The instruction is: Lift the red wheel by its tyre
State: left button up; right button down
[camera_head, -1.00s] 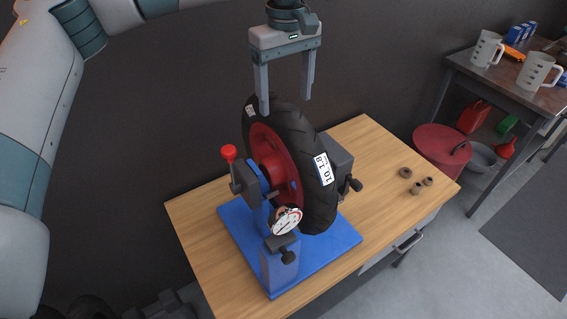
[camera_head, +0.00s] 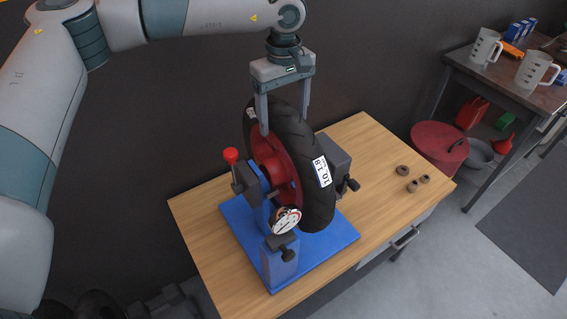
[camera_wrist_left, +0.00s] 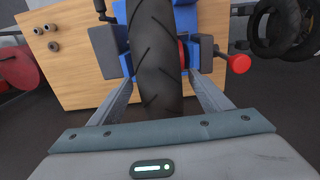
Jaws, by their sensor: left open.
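The red wheel (camera_head: 282,165) with its black tyre (camera_head: 318,205) stands upright on a blue stand (camera_head: 330,243) on the wooden bench. My left gripper (camera_head: 285,127) points down over the top of the tyre. Its fingers are apart, one on each side of the tyre. In the left wrist view the tyre (camera_wrist_left: 155,50) runs between the two open fingers (camera_wrist_left: 158,98). I cannot tell whether either finger touches the rubber. My right gripper is not in view.
The stand carries a dial gauge (camera_head: 287,221), a red knob (camera_head: 231,155) and a dark block (camera_head: 333,160). Several small brown rings (camera_head: 412,186) lie on the bench (camera_head: 375,150). A side table (camera_head: 500,82) with measuring jugs stands at the right.

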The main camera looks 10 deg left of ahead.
pick_arm(q)
jog(key=shift+c, duration=0.4)
grip_shut()
jog(key=shift+w+r, duration=0.2)
jog(key=shift+r, duration=0.15)
jog(key=shift+r+b, duration=0.45)
jog(key=shift+r, duration=0.3)
notch_tip(320, 180, up, 16)
jog(key=b, duration=0.4)
jog(key=shift+r, duration=0.3)
